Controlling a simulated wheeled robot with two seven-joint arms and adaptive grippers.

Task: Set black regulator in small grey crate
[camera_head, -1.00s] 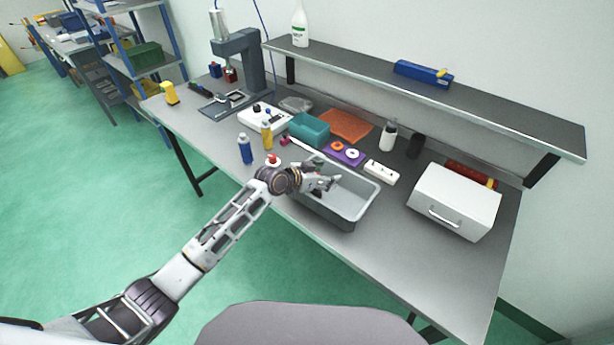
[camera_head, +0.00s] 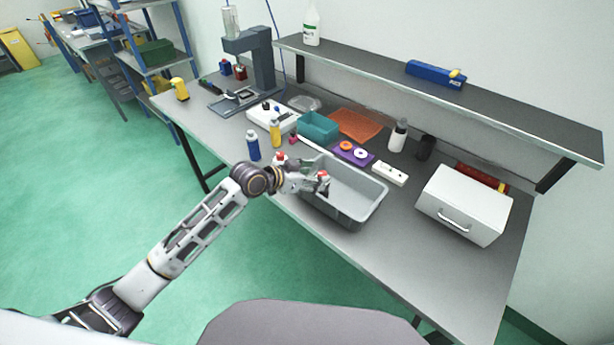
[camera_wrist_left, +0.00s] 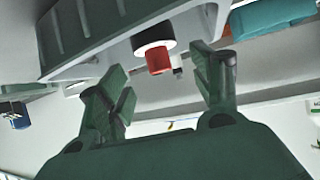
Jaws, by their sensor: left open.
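The small grey crate (camera_head: 373,207) is an open, ribbed tray near the front edge of the workbench; its wall fills the upper left of the left wrist view (camera_wrist_left: 85,28). The black regulator (camera_head: 323,181), with a red knob, shows inside the crate's left end. In the left wrist view the regulator (camera_wrist_left: 157,51) appears beyond the fingers, with its red knob and a white ring. My left gripper (camera_head: 312,184) is at the crate's left end, right beside the regulator. Its fingers are apart with nothing between them. The regulator's base is hidden. My right gripper is out of view.
A red-topped item (camera_head: 280,160), a blue bottle (camera_head: 253,147) and a yellow bottle (camera_head: 275,133) stand left of the crate. A white box (camera_head: 463,203) stands right, with clear bench between.

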